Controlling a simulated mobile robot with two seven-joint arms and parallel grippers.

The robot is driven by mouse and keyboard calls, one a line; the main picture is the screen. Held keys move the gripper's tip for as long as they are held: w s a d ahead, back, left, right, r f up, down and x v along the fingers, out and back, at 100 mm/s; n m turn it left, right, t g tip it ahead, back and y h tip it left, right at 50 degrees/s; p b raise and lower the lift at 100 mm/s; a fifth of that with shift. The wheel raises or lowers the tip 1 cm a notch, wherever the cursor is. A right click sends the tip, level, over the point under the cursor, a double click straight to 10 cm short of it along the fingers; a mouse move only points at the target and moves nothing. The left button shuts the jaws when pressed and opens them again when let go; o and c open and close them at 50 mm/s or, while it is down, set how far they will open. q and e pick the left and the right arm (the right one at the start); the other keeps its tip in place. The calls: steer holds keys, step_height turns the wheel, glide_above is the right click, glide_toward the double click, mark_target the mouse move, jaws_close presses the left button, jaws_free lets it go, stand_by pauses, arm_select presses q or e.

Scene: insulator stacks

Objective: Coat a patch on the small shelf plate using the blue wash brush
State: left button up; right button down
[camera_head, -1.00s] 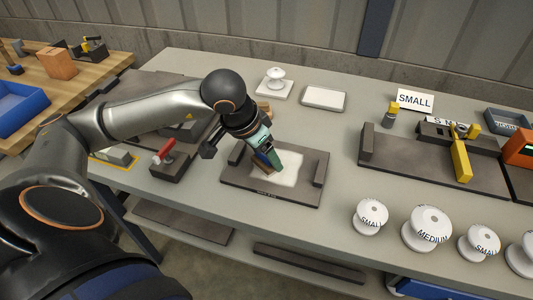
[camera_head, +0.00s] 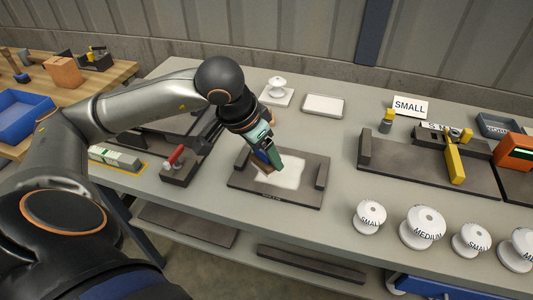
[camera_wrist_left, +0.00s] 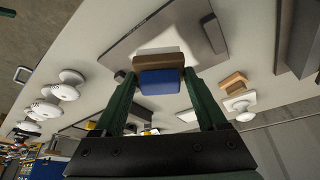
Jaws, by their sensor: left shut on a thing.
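The blue wash brush (camera_wrist_left: 160,82), a blue block with a brown bristle end (camera_wrist_left: 158,60), sits between the green fingers of my left gripper (camera_wrist_left: 163,88). In the head view my left gripper (camera_head: 268,159) is shut on it, low over the dark plate (camera_head: 245,184) with raised side blocks. A white patch (camera_head: 285,175) covers the plate's middle. The brush is over the patch's back left part; I cannot tell whether its bristles touch. The fingers hide much of the brush in the head view. My right gripper is not in view.
A red-handled fixture (camera_head: 177,163) stands left of the plate. A white tray (camera_head: 323,105) and an insulator on a square base (camera_head: 277,87) are behind. White insulators (camera_head: 369,215) line the front right edge. A long dark fixture with a yellow lever (camera_head: 454,163) is at right.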

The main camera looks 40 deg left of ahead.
arm_select(q)
steer(key=shift+r+p, duration=0.4)
steer(key=shift+r, duration=0.75)
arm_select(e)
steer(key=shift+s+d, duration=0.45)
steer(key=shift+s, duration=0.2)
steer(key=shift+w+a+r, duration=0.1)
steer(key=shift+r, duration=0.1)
